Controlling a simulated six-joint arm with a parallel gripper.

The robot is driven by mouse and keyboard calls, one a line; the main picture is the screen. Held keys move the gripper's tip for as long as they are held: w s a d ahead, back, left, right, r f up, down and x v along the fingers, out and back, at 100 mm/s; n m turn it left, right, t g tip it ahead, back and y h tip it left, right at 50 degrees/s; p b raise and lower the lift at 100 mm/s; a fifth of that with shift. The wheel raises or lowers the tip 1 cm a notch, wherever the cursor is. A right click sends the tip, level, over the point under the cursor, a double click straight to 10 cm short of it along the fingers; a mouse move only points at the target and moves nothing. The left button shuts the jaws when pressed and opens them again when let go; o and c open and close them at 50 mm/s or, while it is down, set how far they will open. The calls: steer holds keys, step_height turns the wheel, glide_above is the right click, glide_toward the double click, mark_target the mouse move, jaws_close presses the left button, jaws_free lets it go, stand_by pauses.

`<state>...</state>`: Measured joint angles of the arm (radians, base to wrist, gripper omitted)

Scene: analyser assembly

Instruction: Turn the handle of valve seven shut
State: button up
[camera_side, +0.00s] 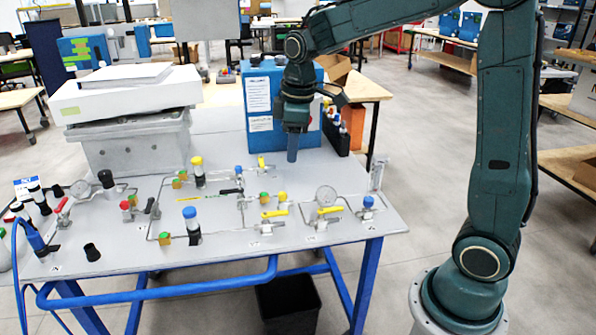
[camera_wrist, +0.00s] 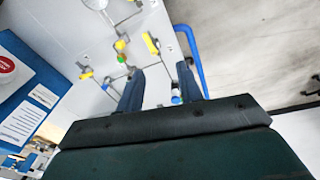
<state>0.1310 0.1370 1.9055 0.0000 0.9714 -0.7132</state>
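Several small valves are mounted on the grey table panel in the side view. I cannot read which one is valve seven. Yellow handles include one at front centre (camera_side: 274,213), one to its right (camera_side: 330,210) and one at the back (camera_side: 261,162). A red handle (camera_side: 62,205) is at the left. My gripper (camera_side: 292,156) points down above the panel's back right part, in front of the blue box. In the wrist view my gripper (camera_wrist: 160,86) has its two fingers apart with nothing held between them. A yellow handle (camera_wrist: 152,44) shows beyond the fingertips.
A blue box (camera_side: 257,108) with papers stands behind my gripper. A white machine (camera_side: 130,110) fills the back left.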

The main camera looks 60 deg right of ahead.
mark_target(280, 212)
steer(key=w+d+f+n+g, duration=0.1)
steer(key=w+d+f+n, duration=0.1)
steer(key=w+f, duration=0.4)
steer(key=shift+w+d+f, duration=0.15)
steer(key=shift+d+f, duration=0.35)
steer(key=shift+f, duration=0.1)
steer(key=shift+f, duration=0.1)
steer(key=shift+f, duration=6.8)
steer(key=shift+c, duration=0.5)
jaws_close()
